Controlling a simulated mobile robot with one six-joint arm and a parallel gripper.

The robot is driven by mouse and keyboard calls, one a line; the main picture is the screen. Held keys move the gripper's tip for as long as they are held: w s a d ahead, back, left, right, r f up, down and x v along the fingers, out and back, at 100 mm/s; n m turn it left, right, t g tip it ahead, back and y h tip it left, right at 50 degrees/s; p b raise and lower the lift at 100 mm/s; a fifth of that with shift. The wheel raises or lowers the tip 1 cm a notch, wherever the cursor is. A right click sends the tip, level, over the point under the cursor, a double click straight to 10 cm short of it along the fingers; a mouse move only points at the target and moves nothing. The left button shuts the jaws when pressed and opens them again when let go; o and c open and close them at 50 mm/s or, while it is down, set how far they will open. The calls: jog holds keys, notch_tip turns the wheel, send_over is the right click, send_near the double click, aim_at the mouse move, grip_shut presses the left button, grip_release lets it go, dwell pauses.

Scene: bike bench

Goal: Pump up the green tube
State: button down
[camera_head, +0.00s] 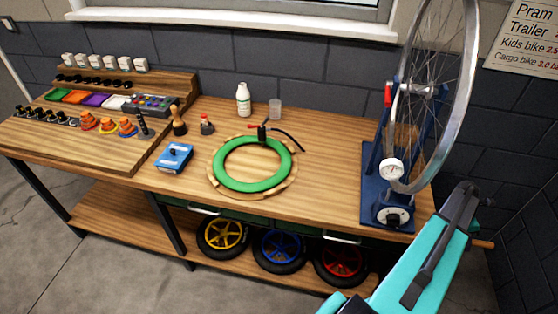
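The green tube (221,174) is a ring lying flat on a round wooden board (289,187) in the middle of the bench. A small black and red fitting (262,133) stands at the tube's far edge, and a black hose (290,142) runs from it to the right. I cannot tell whether the hose's free end connects to anything. A white dial gauge (391,169) and a second dial (392,217) are at the blue stand on the right. My teal arm crosses the lower right; my gripper's fingertips are not in view.
A blue wheel stand (376,190) with a spoked wheel (470,75) rises at the right. A sign (527,40) lists bar values, partly cut off.

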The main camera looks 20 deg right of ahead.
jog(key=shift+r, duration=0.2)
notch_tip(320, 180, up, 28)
jog(key=p, duration=1)
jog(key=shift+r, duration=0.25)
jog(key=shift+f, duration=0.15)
dwell(0.4)
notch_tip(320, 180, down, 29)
jog(key=b, duration=1)
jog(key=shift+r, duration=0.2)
dwell(0.6)
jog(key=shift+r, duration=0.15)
dwell(0.3)
